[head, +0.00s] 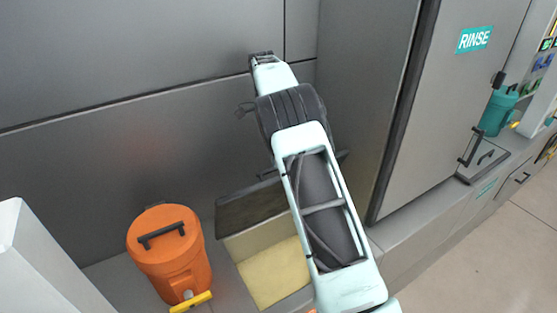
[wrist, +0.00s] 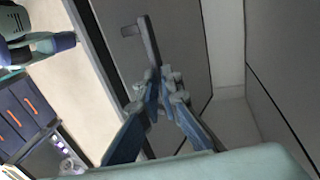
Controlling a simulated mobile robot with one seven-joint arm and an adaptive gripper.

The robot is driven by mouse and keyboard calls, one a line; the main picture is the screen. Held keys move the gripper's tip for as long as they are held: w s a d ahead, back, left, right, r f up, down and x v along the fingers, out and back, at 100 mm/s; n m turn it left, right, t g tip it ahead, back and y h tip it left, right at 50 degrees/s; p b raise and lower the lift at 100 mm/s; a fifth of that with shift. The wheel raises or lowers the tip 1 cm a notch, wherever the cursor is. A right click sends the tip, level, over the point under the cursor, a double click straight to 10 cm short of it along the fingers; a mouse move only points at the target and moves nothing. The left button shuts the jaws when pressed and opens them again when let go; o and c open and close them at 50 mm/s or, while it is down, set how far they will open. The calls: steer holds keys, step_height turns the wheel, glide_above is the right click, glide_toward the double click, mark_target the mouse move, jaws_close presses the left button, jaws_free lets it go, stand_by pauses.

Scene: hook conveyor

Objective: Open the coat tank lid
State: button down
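The coat tank (head: 272,272) is in the lower middle of the head view, with a yellow interior showing. Its dark lid (head: 248,209) stands raised along the back of the opening, partly behind my arm. A dark bar handle shows in the wrist view (wrist: 147,38), against a grey panel. My gripper (wrist: 160,92) has its two blue fingers close on either side of the lower end of that bar and appears shut on it. The fingers are hidden behind my arm in the head view, so contact is hard to confirm there.
An orange tank (head: 168,262) with a black-handled lid stands left of the opening. A grey wall (head: 150,50) is close behind. At right are a tall grey panel with a RINSE sign (head: 474,39), a handled lid (head: 482,163) and a teal container (head: 497,112). Floor (head: 500,240) is clear.

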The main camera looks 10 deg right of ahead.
steer(key=shift+s+a+f, duration=0.1)
steer(key=shift+a+f, duration=0.1)
steer(key=shift+f, duration=0.4)
steer(key=shift+a+f, duration=0.15)
steer(key=shift+f, duration=0.4)
steer(key=c, duration=2)
jaws_free()
steer(key=shift+w+f, duration=0.15)
steer(key=shift+w, duration=0.05)
steer(key=shift+c, duration=0.2)
steer(key=v, duration=0.8)
steer(key=shift+d+r, duration=0.35)
steer(key=shift+r, duration=0.1)
